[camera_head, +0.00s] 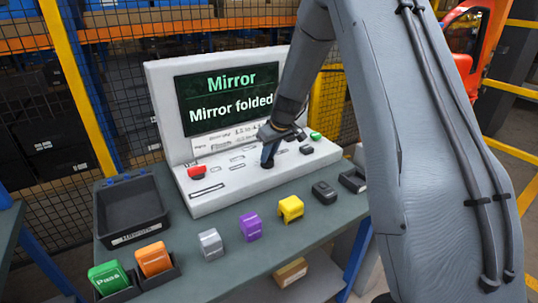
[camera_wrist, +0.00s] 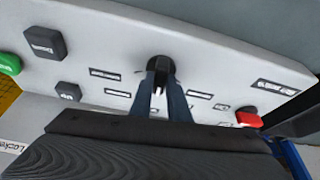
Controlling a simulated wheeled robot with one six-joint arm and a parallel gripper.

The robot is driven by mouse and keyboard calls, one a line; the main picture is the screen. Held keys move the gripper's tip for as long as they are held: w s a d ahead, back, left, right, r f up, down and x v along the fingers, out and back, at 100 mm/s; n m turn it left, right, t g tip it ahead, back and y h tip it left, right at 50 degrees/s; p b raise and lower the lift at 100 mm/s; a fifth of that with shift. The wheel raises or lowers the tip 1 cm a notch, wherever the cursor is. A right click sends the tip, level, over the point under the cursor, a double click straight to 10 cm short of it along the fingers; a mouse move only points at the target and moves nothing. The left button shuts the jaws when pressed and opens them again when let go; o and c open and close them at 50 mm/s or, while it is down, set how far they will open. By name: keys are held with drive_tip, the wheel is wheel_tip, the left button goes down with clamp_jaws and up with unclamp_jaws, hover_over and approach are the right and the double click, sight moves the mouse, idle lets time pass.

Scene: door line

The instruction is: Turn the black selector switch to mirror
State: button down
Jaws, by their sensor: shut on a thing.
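The white console (camera_head: 222,192) stands on the table with a sloped panel and a dark screen (camera_head: 228,98). The screen reads "Mirror" and "Mirror folded" in lit letters. The black selector switch (camera_wrist: 158,65) is a round dark knob on the panel in the wrist view. My gripper (camera_wrist: 160,90) has its two blue-grey fingers closed on this knob. In the head view my gripper (camera_head: 267,162) points down onto the middle of the panel, and its fingers hide the knob there. The knob's pointer direction cannot be seen.
A red button (camera_head: 196,172) is left on the panel. A green button (camera_head: 315,136) and black buttons (camera_wrist: 58,42) are at the other end. A black tray (camera_head: 110,215) and several coloured blocks, including yellow (camera_head: 291,208) and purple (camera_head: 249,227), line the table's front.

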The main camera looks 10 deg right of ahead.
drive_tip(key=shift+m, duration=0.6)
drive_tip(key=shift+p, duration=0.3)
drive_tip(key=c, duration=1.7)
unclamp_jaws()
drive_tip(key=shift+b+v, duration=1.15)
drive_tip(key=shift+v, duration=2.8)
drive_tip(key=shift+s+a, duration=0.1)
drive_tip(key=shift+a, duration=0.05)
drive_tip(key=s+f+m+g, duration=0.1)
drive_tip(key=s, duration=0.9)
drive_tip(key=s+f+m+h, duration=0.1)
drive_tip(key=s, duration=1)
drive_tip(key=s+a+f+m+g, duration=0.1)
drive_tip(key=s, duration=1)
drive_tip(key=shift+s+f+m+g+h, duration=0.15)
drive_tip(key=shift+m+g+h, duration=0.15)
drive_tip(key=shift+m+h, duration=0.1)
